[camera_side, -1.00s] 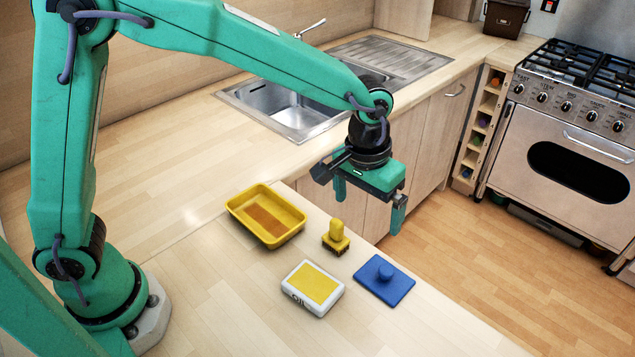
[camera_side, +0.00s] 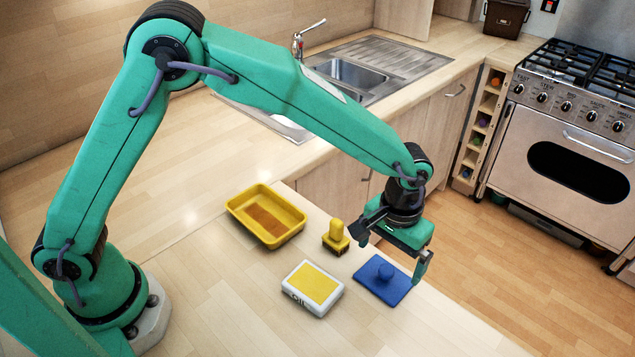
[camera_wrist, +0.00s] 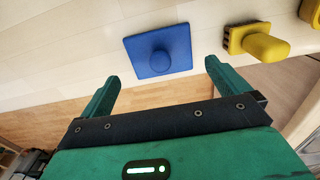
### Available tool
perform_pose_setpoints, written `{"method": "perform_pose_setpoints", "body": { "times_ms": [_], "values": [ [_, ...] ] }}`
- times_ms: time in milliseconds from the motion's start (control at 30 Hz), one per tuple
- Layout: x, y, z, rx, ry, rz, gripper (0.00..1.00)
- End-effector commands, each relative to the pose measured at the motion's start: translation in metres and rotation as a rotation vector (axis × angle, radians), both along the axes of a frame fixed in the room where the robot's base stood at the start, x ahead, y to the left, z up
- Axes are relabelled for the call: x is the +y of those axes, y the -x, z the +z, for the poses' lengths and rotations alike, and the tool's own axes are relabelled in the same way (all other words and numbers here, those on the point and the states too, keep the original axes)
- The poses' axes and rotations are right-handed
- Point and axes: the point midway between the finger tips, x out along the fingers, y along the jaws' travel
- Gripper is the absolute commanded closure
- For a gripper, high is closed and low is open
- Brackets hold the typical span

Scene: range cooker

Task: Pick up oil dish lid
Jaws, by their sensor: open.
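The oil dish lid is most likely the flat blue plate with a round knob (camera_side: 378,285), lying on the counter near its right edge. It also shows in the wrist view (camera_wrist: 158,50), ahead of and between my fingertips. A white dish with a yellow top (camera_side: 312,288), with lettering on its side, sits just left of it. My gripper (camera_side: 393,258) is open and empty above the counter, close above the blue lid. In the wrist view its fingers (camera_wrist: 162,70) are spread wider than the knob and do not touch it.
A yellow brush-like tool (camera_side: 336,238) stands behind the lid and shows at upper right in the wrist view (camera_wrist: 258,41). A yellow tray (camera_side: 240,222) is farther left. The counter's edge and the floor (camera_side: 500,270) lie to the right.

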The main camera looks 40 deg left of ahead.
Motion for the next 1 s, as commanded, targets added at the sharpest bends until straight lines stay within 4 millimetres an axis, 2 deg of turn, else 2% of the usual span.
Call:
{"method": "perform_pose_setpoints", "body": {
  "times_ms": [333,733,1000],
  "values": [
    [0.0,0.0,-0.008,0.0,0.0,0.0,0.0],
    [0.001,0.0,-0.05,0.001,-0.001,0.0,0.0],
    [0.0,0.0,-0.055,-0.001,0.001,0.0,0.0]
  ]
}}
